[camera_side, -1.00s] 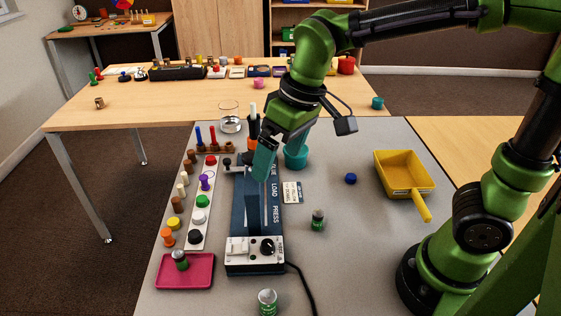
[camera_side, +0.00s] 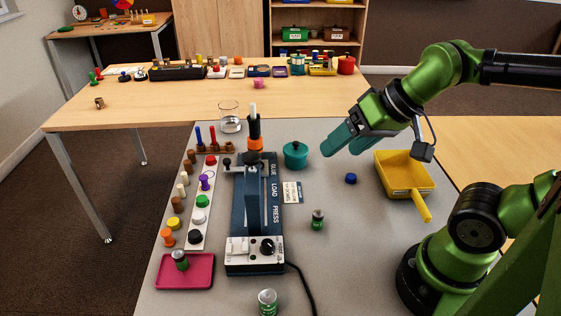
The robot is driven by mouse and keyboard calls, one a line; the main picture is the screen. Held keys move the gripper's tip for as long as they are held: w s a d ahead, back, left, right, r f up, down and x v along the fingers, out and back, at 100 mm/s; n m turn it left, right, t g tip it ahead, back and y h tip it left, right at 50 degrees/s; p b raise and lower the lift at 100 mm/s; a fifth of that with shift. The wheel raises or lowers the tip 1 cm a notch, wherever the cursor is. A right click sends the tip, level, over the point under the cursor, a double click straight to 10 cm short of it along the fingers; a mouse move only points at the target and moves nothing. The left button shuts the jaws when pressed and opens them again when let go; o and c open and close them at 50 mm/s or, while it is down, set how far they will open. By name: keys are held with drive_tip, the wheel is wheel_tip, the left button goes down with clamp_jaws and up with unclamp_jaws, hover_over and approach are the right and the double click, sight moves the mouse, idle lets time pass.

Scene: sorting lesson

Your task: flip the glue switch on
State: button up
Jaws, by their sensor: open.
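The blue glue press (camera_side: 270,225) stands on the grey table, with the words GLUE, LOAD and PRESS along its right side. Its white control panel (camera_side: 255,258) is at the near end, with pale switches (camera_side: 238,249) on the left and a black round knob (camera_side: 267,246) on the right. The switch positions are too small to tell. My gripper (camera_side: 338,147) has teal fingers and is open and empty. It hangs above the table to the right of the teal pot, well up and right of the panel, touching nothing.
A teal lidded pot (camera_side: 295,155), a blue ball (camera_side: 351,179) and a yellow scoop (camera_side: 403,170) lie right of the press. A pink tray (camera_side: 185,271) and a white strip of coloured pegs (camera_side: 203,205) are left. A black cable runs from the panel.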

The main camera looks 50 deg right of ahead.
drive_tip(key=w+a+n+g, duration=0.1)
drive_tip(key=a, duration=0.1)
drive_tip(key=w+a+f+n+g, duration=0.1)
drive_tip(key=w+a+n, duration=0.1)
drive_tip(key=shift+w+f, duration=0.1)
drive_tip(key=c, duration=0.7)
drive_tip(key=w+a+n+g, duration=0.1)
drive_tip(key=n, duration=0.1)
drive_tip(key=w+a+n, duration=0.1)
drive_tip(key=a+n, duration=0.1)
drive_tip(key=w+a+f+n+g, duration=0.1)
drive_tip(key=a+n, duration=0.1)
drive_tip(key=shift+w+a+n+g+h, duration=0.2)
drive_tip(key=shift+w+n+g+h, duration=0.1)
drive_tip(key=shift+n, duration=0.1)
clamp_jaws()
drive_tip(key=w+a+n+g+h, duration=0.1)
drive_tip(key=a+n, duration=0.3)
drive_tip(key=n, duration=0.6)
drive_tip(key=w+a+f+n+g+h, duration=0.1)
drive_tip(key=a+n, duration=0.4)
drive_tip(key=n, duration=0.6)
drive_tip(key=shift+w+a+f+g+h, duration=0.3)
drive_tip(key=shift+w+g, duration=0.4)
drive_tip(key=shift+w, duration=0.65)
